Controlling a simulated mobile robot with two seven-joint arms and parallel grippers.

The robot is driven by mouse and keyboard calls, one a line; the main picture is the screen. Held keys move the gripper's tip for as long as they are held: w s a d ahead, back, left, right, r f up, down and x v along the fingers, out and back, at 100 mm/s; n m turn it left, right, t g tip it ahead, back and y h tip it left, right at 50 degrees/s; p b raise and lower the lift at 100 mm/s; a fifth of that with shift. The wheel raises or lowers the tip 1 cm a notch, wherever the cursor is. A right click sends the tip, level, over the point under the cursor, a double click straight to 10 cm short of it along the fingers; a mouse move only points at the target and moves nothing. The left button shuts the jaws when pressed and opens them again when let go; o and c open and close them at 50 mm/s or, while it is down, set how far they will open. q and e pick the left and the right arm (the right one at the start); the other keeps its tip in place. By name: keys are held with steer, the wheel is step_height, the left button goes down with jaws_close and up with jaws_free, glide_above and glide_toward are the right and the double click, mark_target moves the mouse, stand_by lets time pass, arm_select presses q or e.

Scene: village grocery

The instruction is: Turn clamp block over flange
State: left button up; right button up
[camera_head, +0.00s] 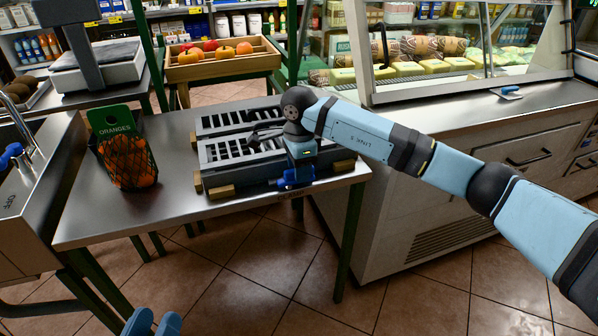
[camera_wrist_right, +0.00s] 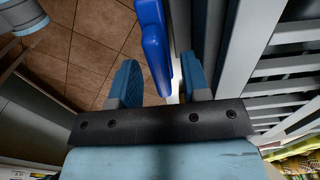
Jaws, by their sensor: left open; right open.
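A dark blue clamp block (camera_head: 295,178) sits at the front side of a grey slatted unit (camera_head: 215,182) on the steel table. My right gripper (camera_head: 300,160) is above and at this block, its fingers mostly hidden by the wrist in the head view. In the right wrist view the blue block (camera_wrist_right: 155,45) lies between the two open fingers of my right gripper (camera_wrist_right: 160,82), with a gap on the left finger's side. I cannot make out the flange clearly. My left gripper (camera_head: 154,324) is open and empty, low at the bottom left, away from the table.
A black mesh basket of oranges (camera_head: 128,160) stands on the table's left part. Wooden blocks (camera_head: 343,166) sit at the slatted unit's corners. A glass display counter (camera_head: 450,115) stands close on the right. The table front (camera_head: 130,220) is bare.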

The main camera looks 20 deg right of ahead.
arm_select(q)
steer(key=shift+s+r, duration=0.1)
steer(key=shift+r, duration=0.2)
arm_select(e)
steer(key=shift+f, duration=0.2)
jaws_close()
